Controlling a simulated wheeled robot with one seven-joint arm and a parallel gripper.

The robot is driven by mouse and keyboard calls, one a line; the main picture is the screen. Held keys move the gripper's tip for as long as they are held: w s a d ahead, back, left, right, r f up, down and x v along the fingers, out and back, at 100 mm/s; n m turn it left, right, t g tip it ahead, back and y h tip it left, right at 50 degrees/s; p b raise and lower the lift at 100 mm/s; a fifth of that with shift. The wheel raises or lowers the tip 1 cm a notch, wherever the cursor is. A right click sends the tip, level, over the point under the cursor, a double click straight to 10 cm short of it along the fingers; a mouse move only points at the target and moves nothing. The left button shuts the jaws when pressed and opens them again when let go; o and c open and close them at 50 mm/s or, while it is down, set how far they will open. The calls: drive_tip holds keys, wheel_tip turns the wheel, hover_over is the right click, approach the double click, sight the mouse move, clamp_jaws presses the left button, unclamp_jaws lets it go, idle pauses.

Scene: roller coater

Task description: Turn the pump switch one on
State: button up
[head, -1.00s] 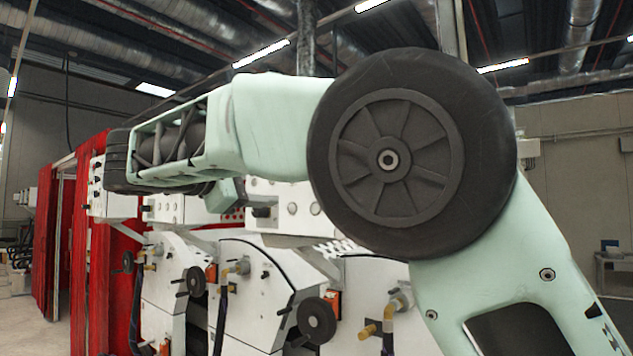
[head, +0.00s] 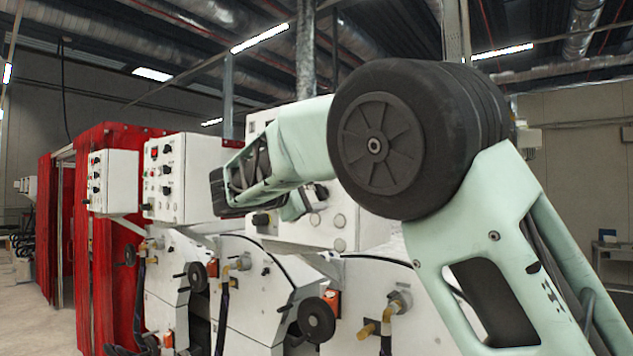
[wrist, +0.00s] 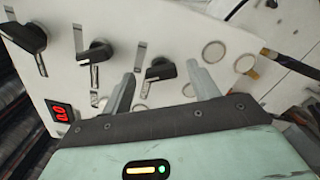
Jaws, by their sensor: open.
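In the wrist view a white control panel (wrist: 120,20) carries a row of black rotary switches, each over a pale plate. They are a left switch (wrist: 30,37), a middle switch (wrist: 97,52) and a right switch (wrist: 160,70). I cannot read labels, so I cannot tell which is pump switch one. My gripper (wrist: 160,74) is open and empty, and the right switch shows between its fingertips. Whether the fingers touch it, I cannot tell. In the head view my forearm hides most of the gripper in front of the white panel box (head: 352,228).
Control boxes (head: 165,180) stand further left, before red curtains (head: 62,210). Handwheels (head: 316,319) and hoses project below. Open floor (head: 40,325) lies at far left.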

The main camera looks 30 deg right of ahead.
drive_tip(key=shift+x, duration=0.8)
drive_tip(key=c, duration=1)
